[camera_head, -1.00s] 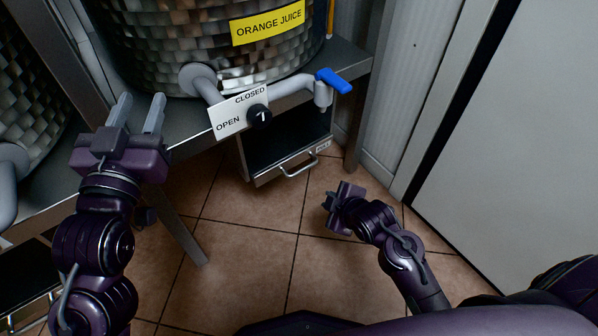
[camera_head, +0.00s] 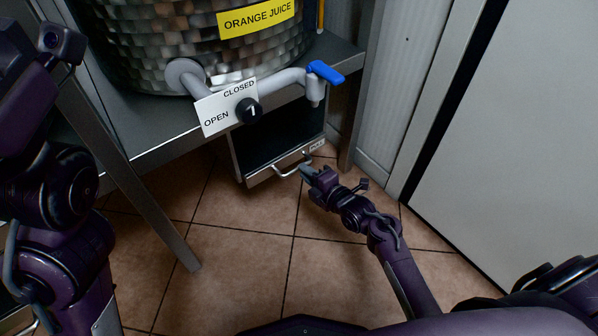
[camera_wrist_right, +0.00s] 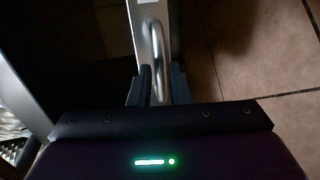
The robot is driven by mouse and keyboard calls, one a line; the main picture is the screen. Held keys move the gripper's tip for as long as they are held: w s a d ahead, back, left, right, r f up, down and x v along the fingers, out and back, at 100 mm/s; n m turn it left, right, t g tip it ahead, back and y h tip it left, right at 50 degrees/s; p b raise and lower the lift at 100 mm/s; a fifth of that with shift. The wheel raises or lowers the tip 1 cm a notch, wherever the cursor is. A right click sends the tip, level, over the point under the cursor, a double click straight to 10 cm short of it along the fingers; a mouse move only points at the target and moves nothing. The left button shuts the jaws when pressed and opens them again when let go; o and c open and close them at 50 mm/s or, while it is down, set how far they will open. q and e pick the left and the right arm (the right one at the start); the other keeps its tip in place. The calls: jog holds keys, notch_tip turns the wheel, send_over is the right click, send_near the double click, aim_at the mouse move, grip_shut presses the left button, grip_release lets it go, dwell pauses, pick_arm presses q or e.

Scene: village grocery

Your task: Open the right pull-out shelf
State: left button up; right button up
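The right pull-out shelf (camera_head: 240,160) is a dark tray with a metal rim under the steel counter. Its front carries a curved metal bar handle (camera_head: 286,171) and a small white label (camera_head: 317,146). My right gripper (camera_head: 305,169) is at the right end of this handle. In the right wrist view, the handle (camera_wrist_right: 155,45) runs between the two dark fingers of my right gripper (camera_wrist_right: 159,82), which look closed around it; the exact contact is hidden. My left arm is at the left edge of the head view, and its fingers are out of view.
A metal tank (camera_head: 140,45) labelled orange juice stands on the counter (camera_head: 145,125). Its tap has a blue lever (camera_head: 325,72) and an open/closed sign (camera_head: 225,108). A table leg (camera_head: 150,205) stands left of the shelf. Tiled floor (camera_head: 245,240) in front is clear.

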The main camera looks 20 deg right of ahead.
jog(key=shift+b+x, duration=1.05)
jog(key=shift+x, duration=0.8)
jog(key=shift+c, duration=0.4)
grip_shut()
